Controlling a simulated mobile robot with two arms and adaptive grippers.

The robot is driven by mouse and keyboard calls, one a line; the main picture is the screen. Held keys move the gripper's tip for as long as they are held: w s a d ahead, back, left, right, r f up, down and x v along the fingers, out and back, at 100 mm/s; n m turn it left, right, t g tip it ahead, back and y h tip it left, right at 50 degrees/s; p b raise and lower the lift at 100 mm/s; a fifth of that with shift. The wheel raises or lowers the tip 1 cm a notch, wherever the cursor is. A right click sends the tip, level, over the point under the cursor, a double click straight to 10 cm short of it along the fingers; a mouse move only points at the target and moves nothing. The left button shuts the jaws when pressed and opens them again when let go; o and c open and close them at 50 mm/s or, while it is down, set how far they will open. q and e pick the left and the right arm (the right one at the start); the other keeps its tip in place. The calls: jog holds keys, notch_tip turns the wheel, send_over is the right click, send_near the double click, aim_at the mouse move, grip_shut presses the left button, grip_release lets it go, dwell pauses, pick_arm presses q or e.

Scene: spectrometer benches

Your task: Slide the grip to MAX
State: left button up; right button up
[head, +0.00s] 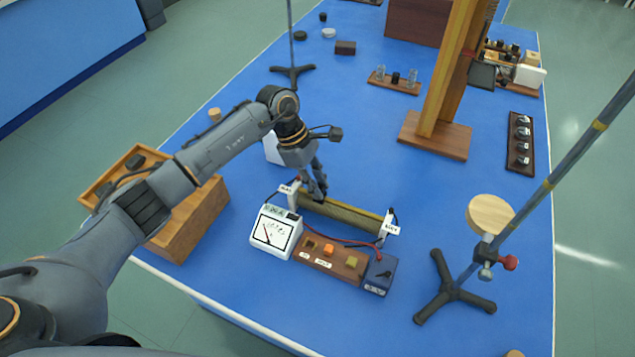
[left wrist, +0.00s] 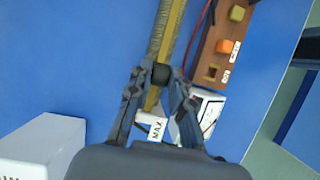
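A slide rheostat with a ribbed brown body (head: 345,212) lies on the blue bench. Its white MAX label (head: 286,189) is at the left end, and another white label (head: 391,229) is at the right end. The MAX label also shows in the left wrist view (left wrist: 157,128). My left gripper (head: 320,194) reaches down to the rheostat near its MAX end. In the left wrist view its fingers close around the small black grip (left wrist: 161,75). A short stretch of rod shows between the grip and the MAX label. My right gripper is not seen.
A white dial meter (head: 275,231), a wooden switch board (head: 331,262) and a blue box (head: 380,274) stand just in front, with a red wire. A wooden box (head: 188,222) is left. A tripod stand (head: 454,292) is right. Bare bench lies behind the rheostat.

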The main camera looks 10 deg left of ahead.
aim_at(304, 189)
pick_arm(q)
grip_shut()
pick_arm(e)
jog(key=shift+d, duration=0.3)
pick_arm(q)
jog(key=shift+a, duration=0.15)
jog(key=a+b, duration=0.1)
jog(key=w+a+b, duration=0.1)
jog(key=a, duration=0.1)
jog(key=shift+a+f+b, duration=0.2)
jog(key=shift+b, duration=0.2)
jog(key=shift+a+r, duration=0.1)
jog(key=shift+a, duration=0.25)
jog(key=shift+d+r, duration=0.1)
jog(key=shift+r, duration=0.05)
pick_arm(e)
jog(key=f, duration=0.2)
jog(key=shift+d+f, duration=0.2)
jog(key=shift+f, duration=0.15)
pick_arm(q)
jog(key=o, duration=0.8)
grip_release()
jog(key=shift+s, duration=0.1)
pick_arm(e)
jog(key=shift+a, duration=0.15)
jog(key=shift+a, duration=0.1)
